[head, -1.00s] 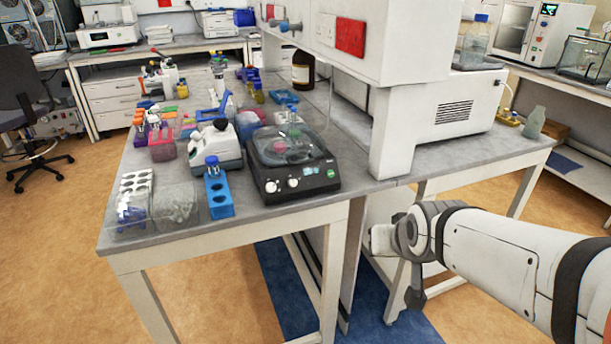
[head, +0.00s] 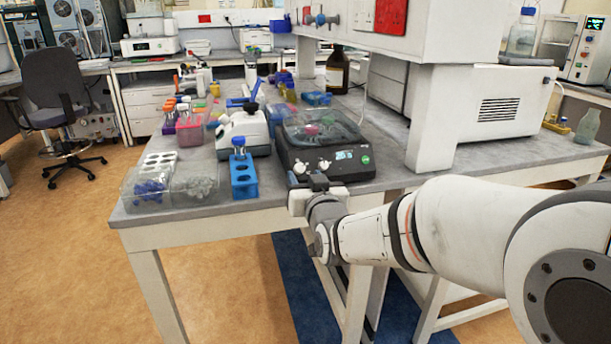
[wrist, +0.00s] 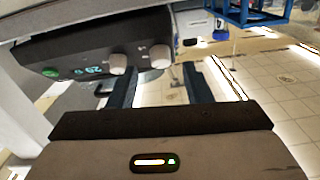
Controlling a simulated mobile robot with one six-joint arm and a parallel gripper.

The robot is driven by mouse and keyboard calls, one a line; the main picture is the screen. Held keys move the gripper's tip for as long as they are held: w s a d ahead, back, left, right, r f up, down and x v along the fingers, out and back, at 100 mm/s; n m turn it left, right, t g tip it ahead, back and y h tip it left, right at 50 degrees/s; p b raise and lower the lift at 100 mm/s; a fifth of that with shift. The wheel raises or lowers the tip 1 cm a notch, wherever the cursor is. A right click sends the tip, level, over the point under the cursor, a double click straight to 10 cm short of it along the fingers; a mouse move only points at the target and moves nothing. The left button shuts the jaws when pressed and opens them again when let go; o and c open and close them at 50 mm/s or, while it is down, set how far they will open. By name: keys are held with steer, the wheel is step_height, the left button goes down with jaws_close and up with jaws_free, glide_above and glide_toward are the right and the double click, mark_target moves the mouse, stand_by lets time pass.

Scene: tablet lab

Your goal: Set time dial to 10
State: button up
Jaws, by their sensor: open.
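A dark shaker-like device (head: 325,152) with a clear lid sits at the bench's front edge. Its front panel has a left white knob (head: 298,167), a right white knob (head: 323,165) and a small lit display (head: 344,155). The wrist view shows the panel upside down, with the display (wrist: 95,70) seeming to read 20, one knob (wrist: 117,63) and the other knob (wrist: 160,56). I cannot read which knob is the time dial. My gripper (wrist: 158,80) is open and empty, just in front of the panel; the knob farther from the display appears between its fingers, apparently not gripped.
A blue tube rack (head: 243,176) stands left of the device, with a white instrument (head: 243,133) behind it. Clear boxes stand farther left. A white cabinet (head: 480,115) stands to the right. The floor before the bench is clear.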

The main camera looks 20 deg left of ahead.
mark_target(302, 170)
steer(key=shift+x, duration=1.5)
steer(key=shift+c, duration=0.4)
